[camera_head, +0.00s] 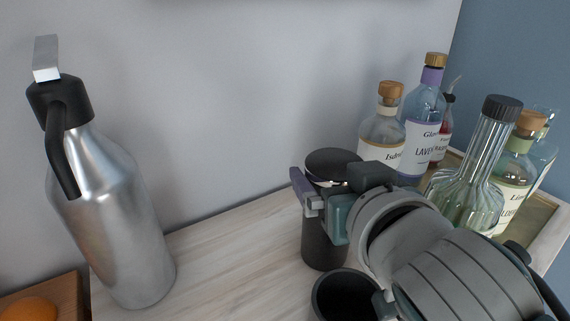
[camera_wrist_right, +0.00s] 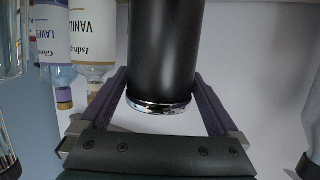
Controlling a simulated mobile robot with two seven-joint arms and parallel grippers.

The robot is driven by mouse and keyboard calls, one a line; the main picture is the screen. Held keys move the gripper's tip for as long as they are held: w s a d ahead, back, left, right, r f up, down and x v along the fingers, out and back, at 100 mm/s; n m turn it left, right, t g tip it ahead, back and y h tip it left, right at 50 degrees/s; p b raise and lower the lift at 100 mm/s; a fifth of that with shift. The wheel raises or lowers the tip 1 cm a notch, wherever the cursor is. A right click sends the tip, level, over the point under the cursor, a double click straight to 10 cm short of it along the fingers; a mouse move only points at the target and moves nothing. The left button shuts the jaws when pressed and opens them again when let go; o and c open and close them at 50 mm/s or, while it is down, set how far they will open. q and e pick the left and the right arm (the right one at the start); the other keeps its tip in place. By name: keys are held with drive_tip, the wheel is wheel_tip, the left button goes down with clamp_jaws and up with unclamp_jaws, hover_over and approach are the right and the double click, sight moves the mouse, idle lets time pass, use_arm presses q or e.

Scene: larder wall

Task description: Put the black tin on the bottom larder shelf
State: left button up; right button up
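The black tin (camera_head: 324,243) is a dark cylinder with a black lid and a shiny band below it. It stands upright, seemingly on the pale wooden surface, beside the bottles. My right gripper (camera_head: 325,192) is at its upper part and hides some of it. In the right wrist view, the tin (camera_wrist_right: 165,50) fills the space between the two purple fingers (camera_wrist_right: 163,85), whose tips meet its sides with no clear gap. The larder shelf is not recognisable in these views. My left gripper is not in view.
A steel flask (camera_head: 118,220) with a black handle stands at the left. Several glass bottles (camera_head: 470,175) stand close together in a tray (camera_head: 553,245) at the right. A dark open cup (camera_head: 343,296) is just in front of the tin. An orange fruit (camera_head: 30,309) is at lower left. The pale surface (camera_head: 230,260) between flask and tin is clear.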

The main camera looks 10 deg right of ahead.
drive_tip(key=shift+r, duration=0.1)
clamp_jaws()
idle(0.5)
